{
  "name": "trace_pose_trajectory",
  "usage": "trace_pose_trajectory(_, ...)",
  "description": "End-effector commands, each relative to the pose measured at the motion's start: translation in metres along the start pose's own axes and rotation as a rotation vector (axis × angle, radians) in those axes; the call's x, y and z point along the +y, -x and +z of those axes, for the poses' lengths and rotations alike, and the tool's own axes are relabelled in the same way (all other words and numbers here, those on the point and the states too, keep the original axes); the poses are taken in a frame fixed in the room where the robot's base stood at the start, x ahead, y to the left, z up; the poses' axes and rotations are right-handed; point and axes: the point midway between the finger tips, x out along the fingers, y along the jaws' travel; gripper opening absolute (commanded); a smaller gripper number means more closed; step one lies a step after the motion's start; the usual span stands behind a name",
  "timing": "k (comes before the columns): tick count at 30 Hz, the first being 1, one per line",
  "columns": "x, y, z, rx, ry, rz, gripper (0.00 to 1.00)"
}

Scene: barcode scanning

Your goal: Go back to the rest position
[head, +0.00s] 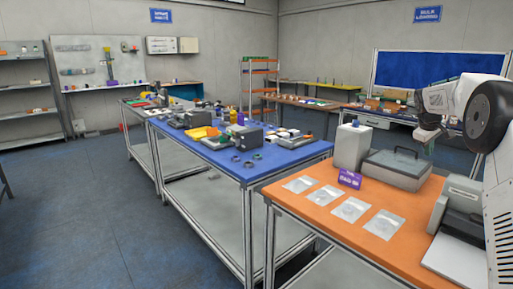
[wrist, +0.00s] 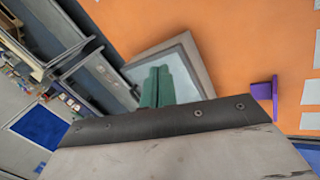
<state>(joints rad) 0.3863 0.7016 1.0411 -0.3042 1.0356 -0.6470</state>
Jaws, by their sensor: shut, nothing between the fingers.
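My gripper (head: 429,146) hangs above the right part of the orange table (head: 335,208), near the grey case with a dark handle (head: 396,170). In the wrist view its green fingers (wrist: 157,88) are pressed together, with nothing held between them. Behind them in that view lies a pale panel with a grey rim (wrist: 190,50), on the orange tabletop (wrist: 235,40). My arm comes in from the right edge of the head view.
Several clear packets (head: 352,209) lie at the table's front. A purple sign (head: 349,179) and a white canister (head: 351,147) stand behind them. A grey device (head: 455,210) is at the right. A cluttered blue table (head: 285,155) adjoins; open floor (head: 90,215) lies left.

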Motion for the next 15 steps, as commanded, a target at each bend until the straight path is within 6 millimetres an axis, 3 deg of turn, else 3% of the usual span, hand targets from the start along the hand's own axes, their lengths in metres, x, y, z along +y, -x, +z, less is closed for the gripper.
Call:
trace_pose_trajectory(8, -0.083, 0.047, 0.041, -0.067, -0.151, -0.136, 0.00)
trace_pose_trajectory(15, -0.190, 0.125, 0.108, -0.139, -0.298, -0.254, 0.00)
